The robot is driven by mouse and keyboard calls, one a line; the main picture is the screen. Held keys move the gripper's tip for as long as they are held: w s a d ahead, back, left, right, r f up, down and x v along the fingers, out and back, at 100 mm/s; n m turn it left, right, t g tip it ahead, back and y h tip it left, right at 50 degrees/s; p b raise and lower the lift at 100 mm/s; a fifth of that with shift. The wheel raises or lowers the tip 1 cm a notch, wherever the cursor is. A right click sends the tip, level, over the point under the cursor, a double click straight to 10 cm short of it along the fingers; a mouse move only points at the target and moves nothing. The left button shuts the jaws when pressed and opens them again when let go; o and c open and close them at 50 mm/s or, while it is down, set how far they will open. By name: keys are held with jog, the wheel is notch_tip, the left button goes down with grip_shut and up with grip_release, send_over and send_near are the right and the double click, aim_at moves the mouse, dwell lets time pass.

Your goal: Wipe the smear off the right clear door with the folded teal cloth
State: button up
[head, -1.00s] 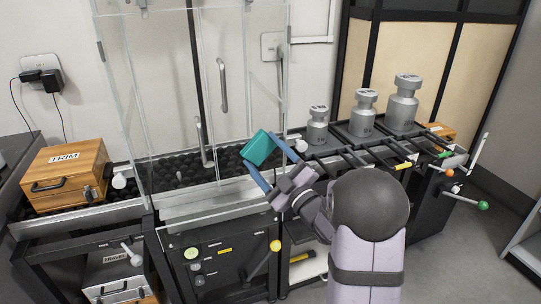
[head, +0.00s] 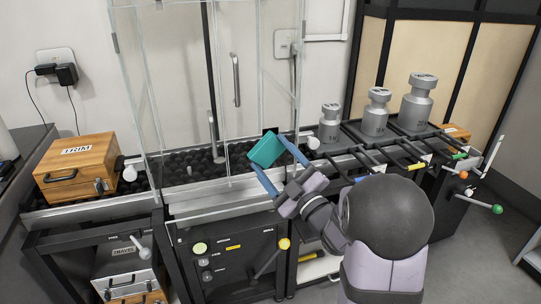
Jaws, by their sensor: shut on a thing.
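My gripper (head: 281,167) is shut on the folded teal cloth (head: 265,150), which sits tilted between its two blue fingers. The cloth is in front of the lower part of the right clear door (head: 262,85) of the glass enclosure. I cannot tell whether the cloth touches the pane. A vertical metal handle (head: 236,80) shows at the doors. I cannot make out the smear on the clear door.
A wooden TRIM box (head: 75,165) stands at the left. Several steel weights (head: 375,112) stand on the rack at the right. A yellow-knobbed lever (head: 284,244) sticks out below the enclosure. Dark round lumps (head: 190,165) line the enclosure floor.

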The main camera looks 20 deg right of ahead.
aim_at(273, 150)
jog(key=shift+s+b, duration=0.3)
jog(key=shift+s, duration=1.4)
jog(key=shift+s, duration=0.15)
jog(key=s, duration=0.2)
jog(key=shift+s+b, duration=0.3)
jog(key=shift+s, duration=0.05)
jog(key=shift+w, duration=0.15)
jog(key=shift+w+r, duration=0.3)
jog(key=shift+w, duration=0.8)
jog(key=shift+w+r, duration=0.3)
jog(key=shift+w, duration=0.85)
jog(key=shift+w+r, duration=0.3)
jog(key=shift+w, duration=0.8)
jog(key=shift+w+b, duration=0.3)
jog(key=shift+w, duration=0.75)
